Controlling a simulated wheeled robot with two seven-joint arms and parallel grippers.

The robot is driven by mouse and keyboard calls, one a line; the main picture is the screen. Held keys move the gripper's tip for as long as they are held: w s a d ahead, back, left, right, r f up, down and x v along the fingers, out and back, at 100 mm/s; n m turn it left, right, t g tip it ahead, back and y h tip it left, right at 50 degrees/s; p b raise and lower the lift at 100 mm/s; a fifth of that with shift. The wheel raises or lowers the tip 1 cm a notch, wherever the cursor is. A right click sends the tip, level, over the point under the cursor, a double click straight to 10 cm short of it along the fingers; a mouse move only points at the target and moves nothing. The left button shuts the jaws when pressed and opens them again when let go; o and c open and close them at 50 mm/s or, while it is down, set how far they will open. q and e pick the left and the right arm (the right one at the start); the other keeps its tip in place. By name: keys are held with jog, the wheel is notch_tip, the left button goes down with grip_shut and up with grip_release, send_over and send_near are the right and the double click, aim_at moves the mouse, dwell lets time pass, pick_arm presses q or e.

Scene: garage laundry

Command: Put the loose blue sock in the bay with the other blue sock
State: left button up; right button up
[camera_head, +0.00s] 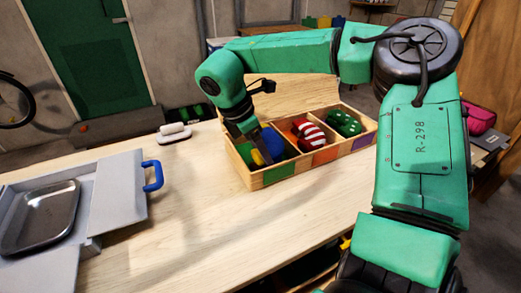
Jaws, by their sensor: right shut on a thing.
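A wooden divided box (304,157) stands on the table, with three bays in a row. A round blue sock (273,143) shows in its left bay. My right gripper (257,152) reaches down into that bay, at the blue sock's left side. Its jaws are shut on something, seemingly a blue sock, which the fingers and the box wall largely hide. A small yellow patch shows beside the fingertips; I cannot tell what it belongs to. My left gripper is not in view.
A red-and-white striped sock (311,134) lies in the middle bay and a green dotted one (345,122) in the right bay. A grey case (118,189) with a blue handle and metal tray (40,216) stands at left. A white roller (174,130) lies behind. The table's front middle is clear.

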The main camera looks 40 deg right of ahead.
jog(key=shift+f, duration=0.15)
jog(key=o, duration=1.3)
jog(key=shift+o, duration=0.2)
notch_tip(320, 180, up, 2)
jog(key=shift+w+r+p, duration=0.1)
jog(key=shift+r+p, duration=0.05)
jog(key=shift+p, duration=1.05)
jog(key=v, duration=1.1)
jog(key=shift+a+b, duration=0.2)
jog(key=shift+b, duration=0.2)
